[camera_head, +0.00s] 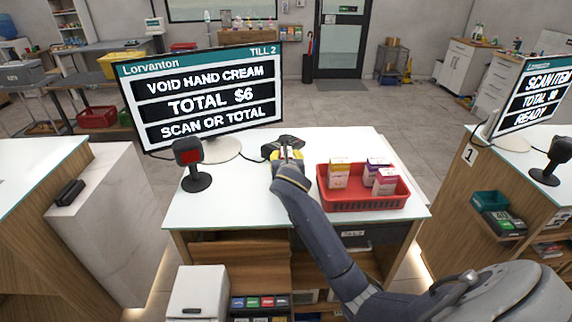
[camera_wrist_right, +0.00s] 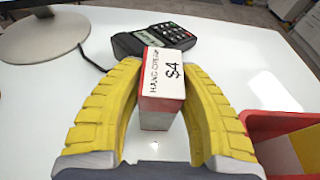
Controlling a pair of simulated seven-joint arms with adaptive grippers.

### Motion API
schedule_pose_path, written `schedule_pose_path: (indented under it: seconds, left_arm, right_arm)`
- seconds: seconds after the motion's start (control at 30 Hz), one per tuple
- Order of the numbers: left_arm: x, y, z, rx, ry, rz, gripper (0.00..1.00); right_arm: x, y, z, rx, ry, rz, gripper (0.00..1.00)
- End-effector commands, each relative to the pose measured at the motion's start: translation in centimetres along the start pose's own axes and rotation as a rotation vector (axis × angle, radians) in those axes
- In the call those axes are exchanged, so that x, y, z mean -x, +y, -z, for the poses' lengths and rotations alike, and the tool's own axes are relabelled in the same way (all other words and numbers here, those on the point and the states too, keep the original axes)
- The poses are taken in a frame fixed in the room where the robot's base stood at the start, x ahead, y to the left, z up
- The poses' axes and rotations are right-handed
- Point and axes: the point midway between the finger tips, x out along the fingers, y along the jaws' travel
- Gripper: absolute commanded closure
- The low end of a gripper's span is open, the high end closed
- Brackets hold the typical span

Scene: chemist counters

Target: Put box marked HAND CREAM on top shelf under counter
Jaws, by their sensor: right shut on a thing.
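The HAND CREAM box (camera_wrist_right: 163,90) is white with red ends. It is marked HAND CREAM and $4 in the right wrist view. My right gripper (camera_wrist_right: 160,75) is shut on it, with yellow fingers on both sides. In the head view my right gripper (camera_head: 288,158) is over the white counter, left of the red basket; the box is mostly hidden there. I cannot tell whether the box touches the counter. Wooden shelving (camera_head: 235,272) shows under the counter's front edge. My left gripper is not in view.
A red basket (camera_head: 362,205) holds several small boxes. A black card terminal (camera_wrist_right: 155,42) sits just beyond the held box. The till screen (camera_head: 205,95) reads VOID HAND CREAM, TOTAL $6. A scanner (camera_head: 190,165) stands left. The counter's front left (camera_head: 235,205) is clear.

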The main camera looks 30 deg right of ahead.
Motion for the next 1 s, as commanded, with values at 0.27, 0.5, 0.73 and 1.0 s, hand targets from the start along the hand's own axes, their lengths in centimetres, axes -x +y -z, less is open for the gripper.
schedule_pose_path:
  seconds: [0.27,0.5,0.73,1.0]
  left_arm:
    - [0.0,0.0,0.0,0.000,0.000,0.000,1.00]
    - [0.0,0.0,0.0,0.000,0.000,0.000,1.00]
    - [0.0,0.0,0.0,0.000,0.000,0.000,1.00]
    - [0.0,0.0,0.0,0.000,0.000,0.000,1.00]
  right_arm:
    - [0.0,0.0,0.0,0.000,0.000,0.000,1.00]
    - [0.0,0.0,0.0,0.000,0.000,0.000,1.00]
    - [0.2,0.0,-0.8,-0.001,-0.002,0.000,1.00]
    - [1.3,0.0,-4.4,-0.003,-0.006,-0.001,1.00]
